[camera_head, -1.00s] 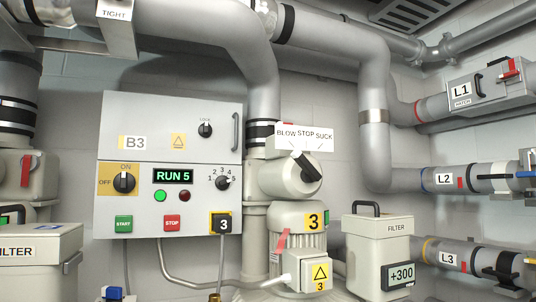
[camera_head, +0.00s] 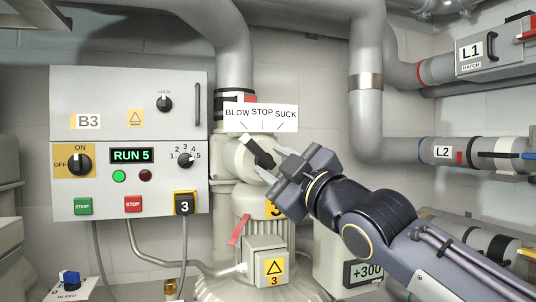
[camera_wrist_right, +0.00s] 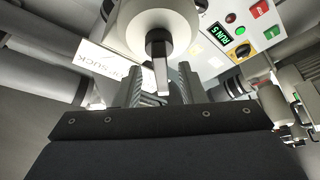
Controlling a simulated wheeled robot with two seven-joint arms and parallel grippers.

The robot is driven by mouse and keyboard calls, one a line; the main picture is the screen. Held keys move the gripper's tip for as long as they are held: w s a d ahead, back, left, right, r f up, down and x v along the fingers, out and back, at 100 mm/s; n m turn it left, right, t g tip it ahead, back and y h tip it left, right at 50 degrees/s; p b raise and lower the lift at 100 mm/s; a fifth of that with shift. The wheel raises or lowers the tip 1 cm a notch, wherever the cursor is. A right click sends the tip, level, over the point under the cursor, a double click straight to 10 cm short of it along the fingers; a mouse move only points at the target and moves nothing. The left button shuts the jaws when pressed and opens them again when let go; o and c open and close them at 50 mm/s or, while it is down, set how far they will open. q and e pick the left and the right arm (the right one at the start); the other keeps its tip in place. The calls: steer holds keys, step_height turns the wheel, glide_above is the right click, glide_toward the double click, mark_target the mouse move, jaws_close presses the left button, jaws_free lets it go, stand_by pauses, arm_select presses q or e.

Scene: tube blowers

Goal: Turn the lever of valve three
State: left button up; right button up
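Valve three's lever (camera_head: 262,155) is a black bar with a pale tip on a round cream valve body (camera_head: 232,158). It tilts to the upper left, towards BLOW on the white BLOW STOP SUCK sign (camera_head: 262,117). My right gripper (camera_head: 270,163) is at the lever from the lower right. In the right wrist view the lever (camera_wrist_right: 161,72) reaches down between the two ribbed fingers (camera_wrist_right: 160,88), with gaps on both sides, so the gripper is open. My left gripper is not in view.
Control panel B3 (camera_head: 75,95) stands left of the valve, with RUN 5 on its display (camera_head: 132,156). Below the valve is the motor with a yellow 3 box (camera_head: 265,265) and a red handle (camera_head: 239,229). Pipe L2 (camera_head: 470,152) runs at the right.

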steer(key=shift+x, duration=1.2)
